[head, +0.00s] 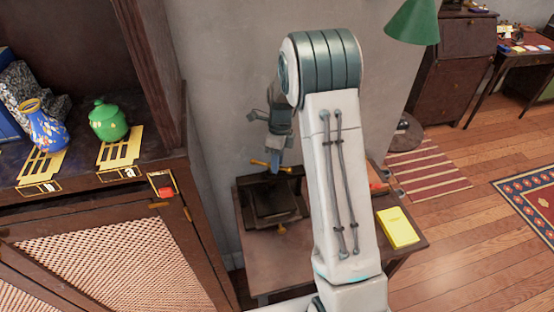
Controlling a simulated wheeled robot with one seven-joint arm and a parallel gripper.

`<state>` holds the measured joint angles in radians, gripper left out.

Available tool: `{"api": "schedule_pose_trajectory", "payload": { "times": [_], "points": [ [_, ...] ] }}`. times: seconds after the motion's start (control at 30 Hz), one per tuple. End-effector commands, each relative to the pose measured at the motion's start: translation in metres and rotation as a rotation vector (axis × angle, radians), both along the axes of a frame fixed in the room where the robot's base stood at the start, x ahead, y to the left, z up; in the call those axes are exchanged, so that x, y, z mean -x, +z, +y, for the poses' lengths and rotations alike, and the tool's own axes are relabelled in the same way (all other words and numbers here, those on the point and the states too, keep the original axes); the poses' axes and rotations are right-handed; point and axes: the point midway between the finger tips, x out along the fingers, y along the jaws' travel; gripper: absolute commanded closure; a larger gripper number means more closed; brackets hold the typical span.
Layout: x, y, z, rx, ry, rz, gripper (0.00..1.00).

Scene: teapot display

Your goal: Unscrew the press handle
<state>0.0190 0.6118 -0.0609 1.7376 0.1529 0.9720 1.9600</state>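The press (262,203) is a dark, flat frame on the small wooden table, left of my arm. Its brass-coloured handle (259,163) sticks out at the top on both sides of my gripper's tip. Another brass-coloured end (282,230) shows at the front of the press. My gripper (277,160) points down right at the middle of the handle, in front of it or touching it. The fingers are small and overlap the handle, so I cannot tell whether they are open or shut on it.
A cabinet at left bears a blue vase (44,127) and a green lidded pot (108,121). A yellow book (397,228) lies on the small table (278,266). A green lampshade (414,22) hangs upper right. My arm hides the table's middle. Floor at right is open.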

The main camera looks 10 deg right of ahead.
Motion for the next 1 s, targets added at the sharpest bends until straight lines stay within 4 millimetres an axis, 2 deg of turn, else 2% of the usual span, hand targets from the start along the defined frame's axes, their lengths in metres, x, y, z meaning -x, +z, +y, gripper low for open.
{"api": "schedule_pose_trajectory", "payload": {
  "times": [0.1,0.2,0.23,0.67,1.0],
  "points": [
    [0.0001,0.0,-0.0001,0.0,0.0,0.0,0.71],
    [0.0,0.0001,-0.0001,-0.001,0.0,0.001,0.99],
    [0.0001,0.0001,0.0,-0.001,0.0,0.001,1.0],
    [-0.0012,0.0003,0.0012,-0.001,0.041,0.0,1.0],
    [-0.0061,-0.0003,0.0015,-0.001,0.265,-0.002,1.0]
  ]
}}
